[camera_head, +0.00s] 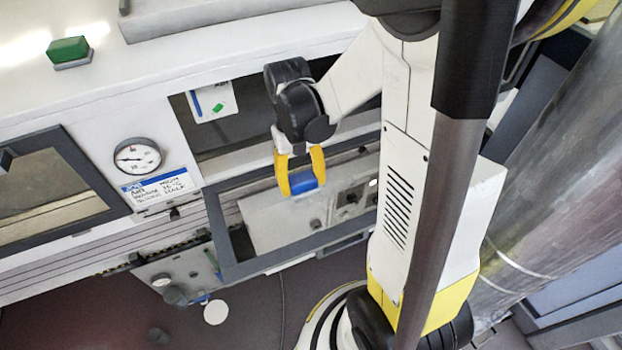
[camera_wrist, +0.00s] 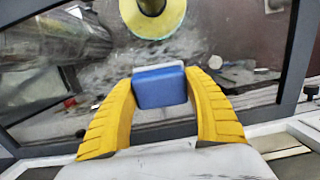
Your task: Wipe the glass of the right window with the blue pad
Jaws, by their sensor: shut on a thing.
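My gripper (camera_head: 301,183) has its yellow fingers shut on the blue pad (camera_head: 304,180), in front of the right window (camera_head: 218,232). This window has a dark grey frame and reflective glass (camera_head: 275,226). In the wrist view the pad (camera_wrist: 159,88) sits between the two fingers (camera_wrist: 160,82), with a pale layer along its far edge. The glass (camera_wrist: 95,78) fills the area beyond it, with pale streaks that could be smears or reflections. The pad's far face is hidden, and I cannot tell whether it touches the glass.
The left window (camera_head: 50,195) is at the left edge. A round gauge (camera_head: 138,157) and a blue-and-white label (camera_head: 158,188) are between the windows. A green button block (camera_head: 69,51) is on the upper surface. A dark recess (camera_head: 235,125) with a hanging white card (camera_head: 212,103) lies above the right window.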

